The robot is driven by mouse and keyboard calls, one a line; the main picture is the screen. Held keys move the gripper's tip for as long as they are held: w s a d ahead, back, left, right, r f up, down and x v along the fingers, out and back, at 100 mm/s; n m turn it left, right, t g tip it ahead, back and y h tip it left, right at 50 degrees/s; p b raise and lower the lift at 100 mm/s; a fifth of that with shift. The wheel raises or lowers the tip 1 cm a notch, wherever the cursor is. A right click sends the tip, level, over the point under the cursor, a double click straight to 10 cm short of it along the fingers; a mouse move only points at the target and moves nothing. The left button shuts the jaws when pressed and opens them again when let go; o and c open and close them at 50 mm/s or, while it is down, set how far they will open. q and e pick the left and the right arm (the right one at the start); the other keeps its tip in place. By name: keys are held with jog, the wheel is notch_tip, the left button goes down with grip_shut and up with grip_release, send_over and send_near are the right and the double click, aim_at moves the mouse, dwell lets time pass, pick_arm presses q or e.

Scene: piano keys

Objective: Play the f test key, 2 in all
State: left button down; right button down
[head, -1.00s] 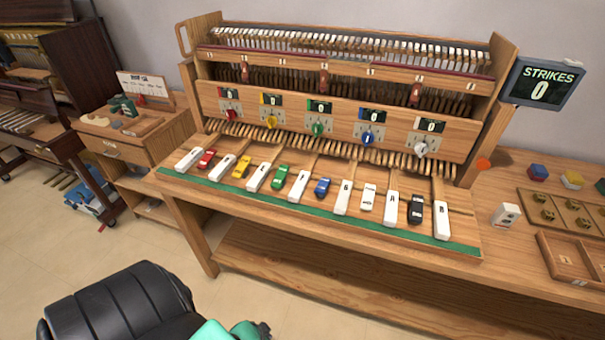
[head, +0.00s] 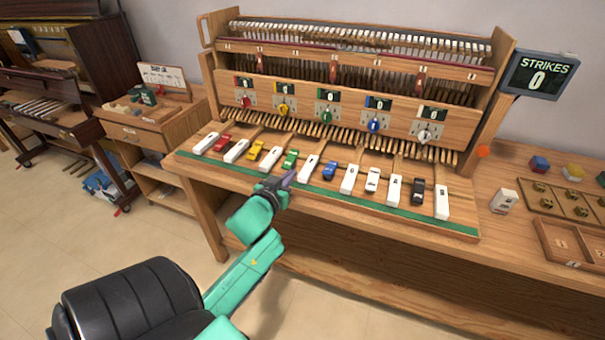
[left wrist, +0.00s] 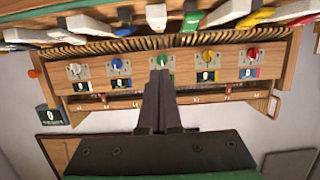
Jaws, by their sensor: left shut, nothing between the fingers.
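The F key (head: 308,168) is a white key between the green and blue small blocks on the bench's key row. Its letter is too small to read in the head view. A white key (left wrist: 156,15) also shows between the green and blue blocks in the left wrist view. My left gripper (head: 289,180) is shut and empty, its tip at the front of the key row, just left of the F key. Whether it touches anything I cannot tell. Its fingers (left wrist: 160,75) show shut together in the left wrist view. The STRIKES sign (head: 537,76) reads 0. My right gripper is not in view.
Neighbouring white keys, a green block (head: 291,158) and a blue block (head: 330,170) stand close beside the F key. Behind the keys is a panel with several coloured knobs and displays reading 0. Trays (head: 575,245) lie at the right.

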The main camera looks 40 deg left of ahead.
pick_arm(q)
send_over(303, 177)
notch_tip(303, 177, down, 2)
jog(key=shift+f+p, duration=0.15)
jog(key=shift+p, duration=0.2)
notch_tip(303, 177, down, 3)
jog(key=shift+f, duration=0.1)
jog(key=shift+f+b, duration=0.3)
jog(key=shift+f, duration=0.15)
